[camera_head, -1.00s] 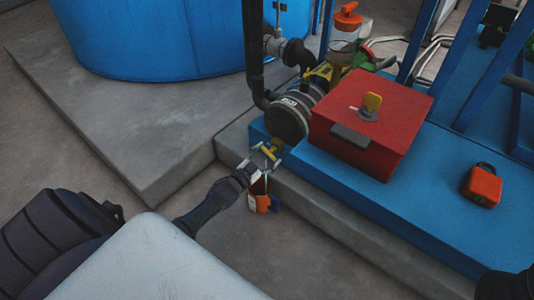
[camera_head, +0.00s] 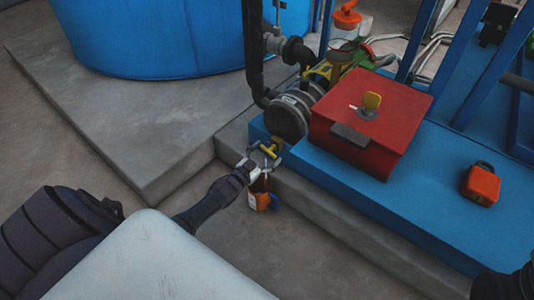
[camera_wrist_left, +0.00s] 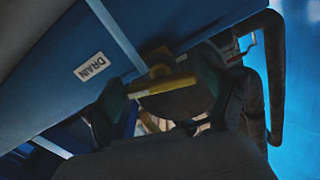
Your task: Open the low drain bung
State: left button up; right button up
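The low drain bung has a yellow T-shaped handle (camera_head: 269,147) at the front edge of the blue skid, below the round dark pump end. My left gripper (camera_head: 265,160) is right at this handle, with its fingers spread. In the left wrist view the yellow handle (camera_wrist_left: 165,85) lies between the two dark finger pads of the left gripper (camera_wrist_left: 160,92). I cannot tell whether either pad touches it. My right gripper is not clearly shown; only a dark arm part is at the lower right corner.
An orange and white container (camera_head: 261,198) stands below the left gripper, by the concrete step. A red box (camera_head: 385,115) with a yellow knob and an orange padlock-like item (camera_head: 481,185) sit on the blue skid (camera_head: 415,205). A dark vertical pipe (camera_head: 254,55) rises behind the handle.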

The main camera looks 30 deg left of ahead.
pick_arm(q)
jog(key=shift+o, duration=0.5)
jog(key=shift+s, duration=0.1)
jog(key=s, duration=1.1)
jog(key=shift+s+a, duration=0.4)
jog(key=shift+a, duration=0.05)
